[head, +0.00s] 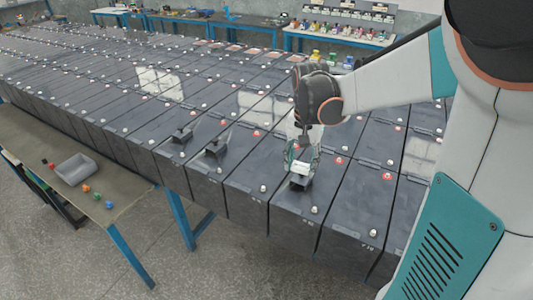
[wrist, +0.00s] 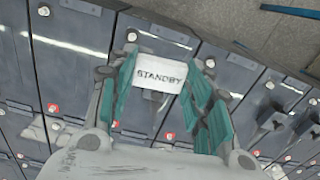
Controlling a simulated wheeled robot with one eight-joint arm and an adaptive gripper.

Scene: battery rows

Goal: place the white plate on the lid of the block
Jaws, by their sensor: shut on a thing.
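The white plate (wrist: 161,72), printed STANDBY, sits between the teal-padded fingers of my gripper (wrist: 165,88) in the wrist view. The gripper is shut on it. In the head view my gripper (head: 302,158) points down over a dark grey block, and the plate (head: 300,168) shows pale between the fingertips. A small dark piece (head: 299,183) shows just under the plate, at the lid of the block (head: 292,208). I cannot tell whether the plate touches the lid. The fingers hide part of the plate's sides.
Rows of similar dark blocks with white and red caps surround it. Two small dark pieces (head: 181,135) (head: 215,149) stand on blocks to the left. A side table (head: 125,190) with a grey bin (head: 75,169) and coloured bits stands front left. Open floor lies in front.

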